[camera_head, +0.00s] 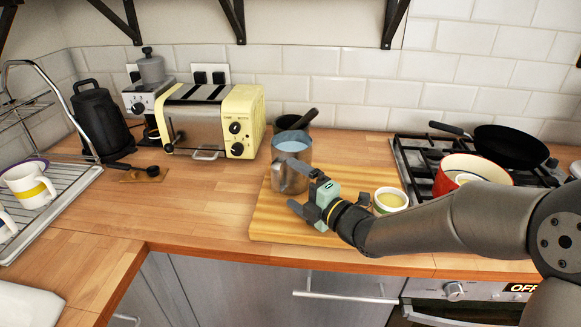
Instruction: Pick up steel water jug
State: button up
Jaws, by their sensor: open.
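The steel water jug (291,158) stands upright on a wooden cutting board (268,221) and has a bluish surface inside its rim. My gripper (299,187) is at the jug's lower right side, with its fingers pointing left. The fingers are apart. One finger overlaps the jug's right side in the picture and the other is in front of its base. I cannot tell whether either finger touches the jug. The jug's lower right part is partly hidden by my gripper.
A small bowl (391,199) with yellow content sits just behind my arm. A dark mortar with a pestle (296,121) is close behind the jug. A yellow toaster (213,121) stands back left. A red pot (449,176) and black pan (508,146) are on the hob.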

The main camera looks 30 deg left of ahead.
aim_at(281, 189)
jog(key=p+x, duration=0.1)
jog(key=x, duration=0.4)
jog(key=shift+w+a, duration=0.1)
jog(key=shift+a, duration=0.25)
jog(key=c, duration=1.2)
jog(key=shift+r, duration=0.15)
jog(key=c, duration=0.4)
jog(key=shift+r, duration=0.2)
